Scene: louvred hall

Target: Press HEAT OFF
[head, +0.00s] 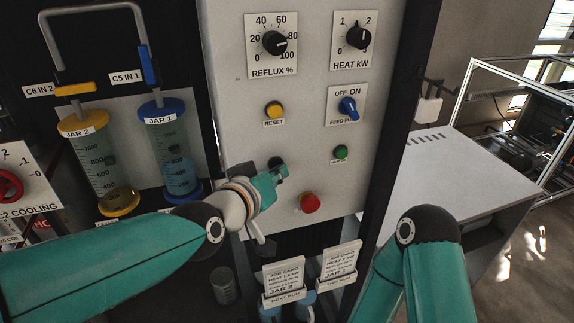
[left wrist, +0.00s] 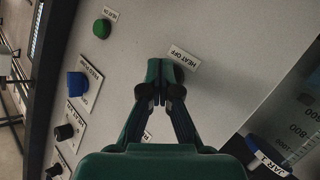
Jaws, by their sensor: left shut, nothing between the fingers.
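The HEAT OFF label (left wrist: 184,59) on the pale control panel shows in the left wrist view, right beside my fingertips. My left gripper (left wrist: 160,82) has its fingers together and empty, over the spot next to that label, and covers most of what lies there. In the head view my left gripper (head: 281,172) reaches the lower panel, left of the green button. A dark round shape (head: 275,162) shows at its fingertips and may be the HEAT OFF button. I cannot tell whether the fingers touch it. My right gripper is out of view.
The green HEAT ON button (head: 340,152), red button (head: 309,203), yellow RESET button (head: 274,110) and blue feed pump knob (head: 348,107) are close by. Jars (head: 172,150) stand left. Job cards (head: 284,278) stand below. My right forearm is at lower right.

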